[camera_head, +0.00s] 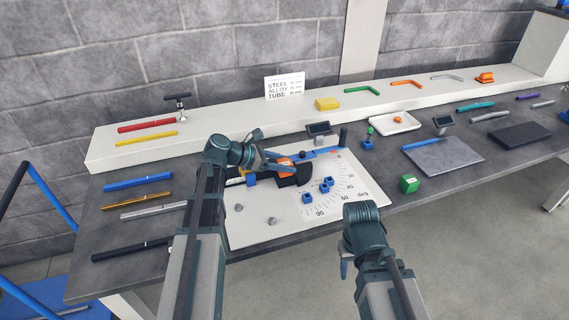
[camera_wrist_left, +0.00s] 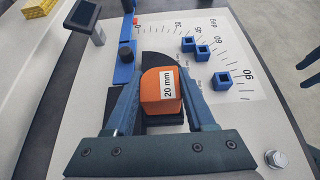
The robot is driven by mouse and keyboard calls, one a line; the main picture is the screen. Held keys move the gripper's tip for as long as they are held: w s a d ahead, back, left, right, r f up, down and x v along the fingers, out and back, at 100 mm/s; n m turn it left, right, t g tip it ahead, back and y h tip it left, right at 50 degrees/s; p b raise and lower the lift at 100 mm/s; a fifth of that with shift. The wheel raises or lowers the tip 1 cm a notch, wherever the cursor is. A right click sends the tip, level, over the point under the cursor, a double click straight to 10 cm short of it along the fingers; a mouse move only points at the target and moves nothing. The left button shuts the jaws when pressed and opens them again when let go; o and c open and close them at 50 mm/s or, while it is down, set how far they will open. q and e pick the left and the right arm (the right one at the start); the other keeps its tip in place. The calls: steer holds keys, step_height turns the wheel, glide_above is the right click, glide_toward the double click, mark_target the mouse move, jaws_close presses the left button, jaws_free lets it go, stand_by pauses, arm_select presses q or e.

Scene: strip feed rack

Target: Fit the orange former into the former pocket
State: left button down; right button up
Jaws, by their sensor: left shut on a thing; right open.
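The orange former (camera_wrist_left: 160,92), labelled "20 mm", is between the fingers of my left gripper (camera_wrist_left: 160,100), which is shut on it. In the head view the former (camera_head: 285,160) shows over the bending plate. A black rounded part (camera_wrist_left: 154,58) lies directly around and beyond the former in the wrist view; it also shows in the head view (camera_head: 300,178). The pocket itself is hidden, and I cannot tell whether the former touches down. My right gripper (camera_head: 344,266) is open and empty in front of the table edge.
Several small blue blocks (camera_head: 307,198) stand on the white angle-marked plate (camera_head: 262,233). A blue bar (camera_head: 318,153) crosses behind the former. Coloured tubes (camera_head: 138,183) lie at the left.

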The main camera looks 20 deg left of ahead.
arm_select(q)
steer(key=shift+f+b, duration=0.3)
steer(key=shift+f, duration=0.05)
steer(key=shift+r, duration=0.25)
steer(key=shift+r+p, duration=0.3)
steer(key=shift+p, duration=0.25)
steer(key=shift+f+b, duration=1.15)
steer(key=shift+f, duration=0.05)
stand_by(0.9)
steer(key=shift+c, duration=0.8)
jaws_free()
steer(key=shift+r, duration=0.15)
steer(key=p+v, duration=0.6)
steer(key=v, duration=0.7)
steer(key=shift+s+a+p, duration=0.25)
steer(key=shift+p, duration=0.15)
